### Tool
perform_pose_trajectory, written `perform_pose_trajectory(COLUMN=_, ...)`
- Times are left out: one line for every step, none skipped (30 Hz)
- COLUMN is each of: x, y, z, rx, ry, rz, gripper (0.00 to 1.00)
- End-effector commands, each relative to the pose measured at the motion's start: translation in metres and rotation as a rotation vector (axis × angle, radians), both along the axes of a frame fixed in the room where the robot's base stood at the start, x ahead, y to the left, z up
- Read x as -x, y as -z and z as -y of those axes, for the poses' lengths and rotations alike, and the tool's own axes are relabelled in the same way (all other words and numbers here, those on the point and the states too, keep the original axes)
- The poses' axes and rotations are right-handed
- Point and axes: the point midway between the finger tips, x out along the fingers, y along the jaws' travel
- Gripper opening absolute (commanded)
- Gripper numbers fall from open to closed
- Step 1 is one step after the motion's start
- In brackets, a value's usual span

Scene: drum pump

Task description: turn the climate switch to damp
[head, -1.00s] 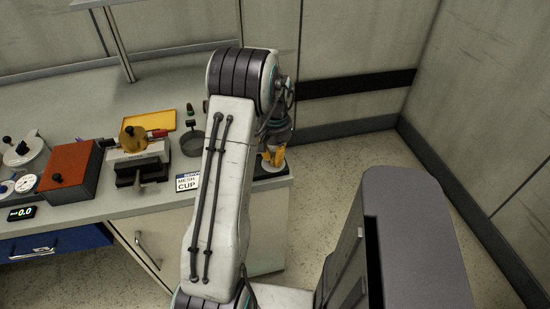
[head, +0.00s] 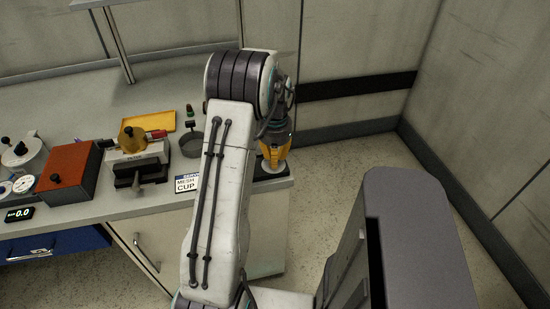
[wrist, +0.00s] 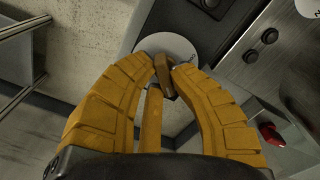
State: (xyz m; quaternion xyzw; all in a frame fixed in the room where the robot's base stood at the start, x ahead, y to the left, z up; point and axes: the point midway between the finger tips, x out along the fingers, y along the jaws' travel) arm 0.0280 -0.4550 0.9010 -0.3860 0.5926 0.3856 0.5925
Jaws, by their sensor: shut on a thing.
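My gripper (wrist: 165,80) has its yellow fingers closed on a small brown knob or lever (wrist: 162,70). The knob stands at a round white plate (wrist: 180,45), whose small lettering is unreadable; I take it for the climate switch. The fingers hide part of the knob and plate, so I cannot read its setting.
The floor right of the bench is clear.

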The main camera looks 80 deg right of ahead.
Motion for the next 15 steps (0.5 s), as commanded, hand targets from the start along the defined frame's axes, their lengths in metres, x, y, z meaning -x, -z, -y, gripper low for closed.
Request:
perform_pose_trajectory(x=0.0000, y=0.0012, z=-0.0009, rx=-0.003, ry=0.002, rz=0.000, gripper=0.00)
perform_pose_trajectory(x=0.0000, y=0.0012, z=-0.0009, rx=-0.003, ry=0.002, rz=0.000, gripper=0.00)
perform_pose_trajectory(x=0.0000, y=0.0013, z=-0.0009, rx=-0.003, ry=0.002, rz=0.000, gripper=0.00)
perform_pose_trajectory(x=0.0000, y=0.0013, z=-0.0009, rx=-0.003, ry=0.002, rz=0.000, gripper=0.00)
perform_pose_trajectory(x=0.0000, y=0.0013, z=-0.0009, rx=-0.003, ry=0.002, rz=0.000, gripper=0.00)
perform_pose_trajectory(x=0.0000, y=0.0013, z=-0.0009, rx=-0.003, ry=0.002, rz=0.000, gripper=0.00)
perform_pose_trajectory(x=0.0000, y=0.0013, z=-0.0009, rx=-0.003, ry=0.001, rz=0.000, gripper=0.20)
perform_pose_trajectory(x=0.0001, y=0.0013, z=-0.0008, rx=-0.003, ry=0.001, rz=0.000, gripper=0.23)
perform_pose_trajectory(x=0.0001, y=0.0012, z=-0.0008, rx=-0.003, ry=0.001, rz=0.000, gripper=0.26)
perform_pose_trajectory(x=0.0000, y=0.0011, z=-0.0007, rx=-0.003, ry=0.001, rz=0.000, gripper=0.29)
perform_pose_trajectory(x=0.0000, y=0.0010, z=-0.0007, rx=-0.002, ry=0.001, rz=0.000, gripper=0.32)
perform_pose_trajectory(x=0.0001, y=0.0009, z=-0.0006, rx=-0.002, ry=0.000, rz=0.000, gripper=0.35)
perform_pose_trajectory(x=0.0001, y=0.0008, z=-0.0006, rx=-0.002, ry=0.000, rz=0.000, gripper=0.38)
perform_pose_trajectory(x=0.0000, y=0.0008, z=-0.0004, rx=-0.002, ry=0.000, rz=0.000, gripper=0.41)
perform_pose_trajectory(x=0.0001, y=0.0006, z=-0.0004, rx=-0.001, ry=0.000, rz=-0.001, gripper=0.44)
